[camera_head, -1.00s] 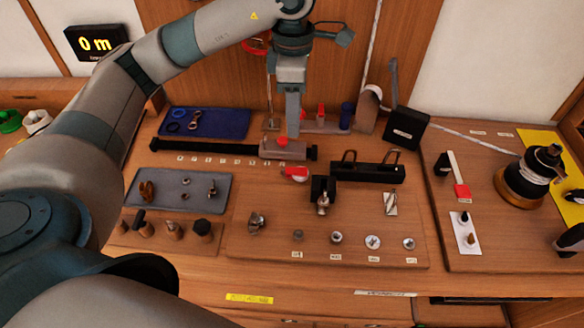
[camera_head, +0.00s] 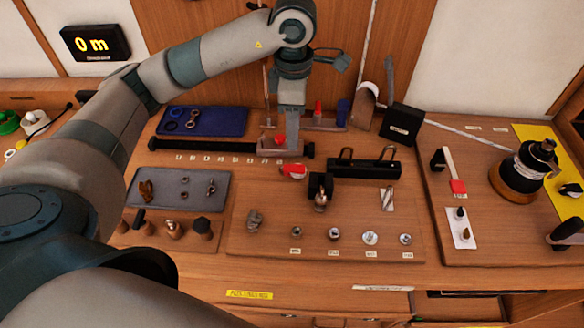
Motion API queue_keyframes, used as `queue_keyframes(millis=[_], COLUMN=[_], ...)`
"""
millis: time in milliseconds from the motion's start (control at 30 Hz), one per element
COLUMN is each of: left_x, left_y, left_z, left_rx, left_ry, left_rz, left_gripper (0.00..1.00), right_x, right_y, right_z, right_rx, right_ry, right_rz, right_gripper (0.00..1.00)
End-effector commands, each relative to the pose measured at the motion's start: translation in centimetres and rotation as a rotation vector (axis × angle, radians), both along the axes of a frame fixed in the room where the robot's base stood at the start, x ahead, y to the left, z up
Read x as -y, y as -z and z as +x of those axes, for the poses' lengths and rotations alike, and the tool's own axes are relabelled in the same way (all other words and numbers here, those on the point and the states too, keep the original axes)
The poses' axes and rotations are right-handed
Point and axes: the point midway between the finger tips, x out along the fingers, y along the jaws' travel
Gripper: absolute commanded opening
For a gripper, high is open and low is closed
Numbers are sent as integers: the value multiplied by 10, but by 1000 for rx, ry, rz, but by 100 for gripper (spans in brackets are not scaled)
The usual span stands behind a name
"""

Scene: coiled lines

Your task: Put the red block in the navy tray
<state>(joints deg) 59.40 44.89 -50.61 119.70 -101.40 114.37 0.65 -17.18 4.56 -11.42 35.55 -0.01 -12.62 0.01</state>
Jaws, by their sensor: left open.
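The navy tray (camera_head: 238,123) lies at the back left of the bench, with a blue ring and metal links on its left part. Several small red things show: a red piece (camera_head: 280,139) at the grey carriage on the black rail, a red and white piece (camera_head: 294,171) just in front of that rail, and a red end (camera_head: 458,187) on a white bar at the right. I cannot tell for sure which is the red block. My left gripper (camera_head: 290,119) is open, pointing down over the carriage; its fingers overlap in this view. My right gripper is out of view.
A black rail (camera_head: 210,146) runs in front of the tray. A grey mat (camera_head: 167,197) with small parts lies at the left. A black holder (camera_head: 365,168), a black box (camera_head: 402,124) and a dark winch (camera_head: 521,171) stand to the right. My left arm covers the left side.

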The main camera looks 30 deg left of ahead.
Motion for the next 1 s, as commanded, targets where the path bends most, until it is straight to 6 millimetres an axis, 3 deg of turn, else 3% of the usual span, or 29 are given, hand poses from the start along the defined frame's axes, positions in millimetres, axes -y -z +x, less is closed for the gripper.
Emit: queue_keyframes(millis=[433, 1000], left_x=[0, -1], left_y=[68, 79], left_z=[-1, 0], left_rx=[-4, -2], left_ry=[0, 0], left_rz=[0, 0], left_gripper=[41, 41], right_x=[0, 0], right_y=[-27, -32], right_z=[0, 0], right_rx=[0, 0], right_ry=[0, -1], right_rz=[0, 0], right_gripper=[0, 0])
